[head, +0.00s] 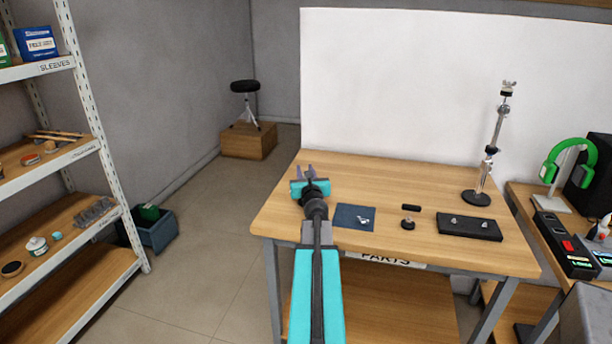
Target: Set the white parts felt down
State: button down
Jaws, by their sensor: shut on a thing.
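My gripper (306,172) is over the left back part of the wooden table, with its fingers pointing away from the camera. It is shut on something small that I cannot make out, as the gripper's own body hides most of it. No white felt shows clearly on the table. A dark blue felt square (343,214) lies flat near the table's front edge, to the right of my arm, with small silver wing nuts (363,220) on it.
The wooden table (440,175) has free room at its back and middle. A black pad (470,232) with wing nuts, small dark parts (408,222) and a tall metal stand (491,150) are on its right. A shelf rack (100,140) stands left.

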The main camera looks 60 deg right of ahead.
jog(key=shift+w+a+f, duration=0.1)
jog(key=shift+a+f, duration=0.05)
jog(key=shift+a, duration=0.05)
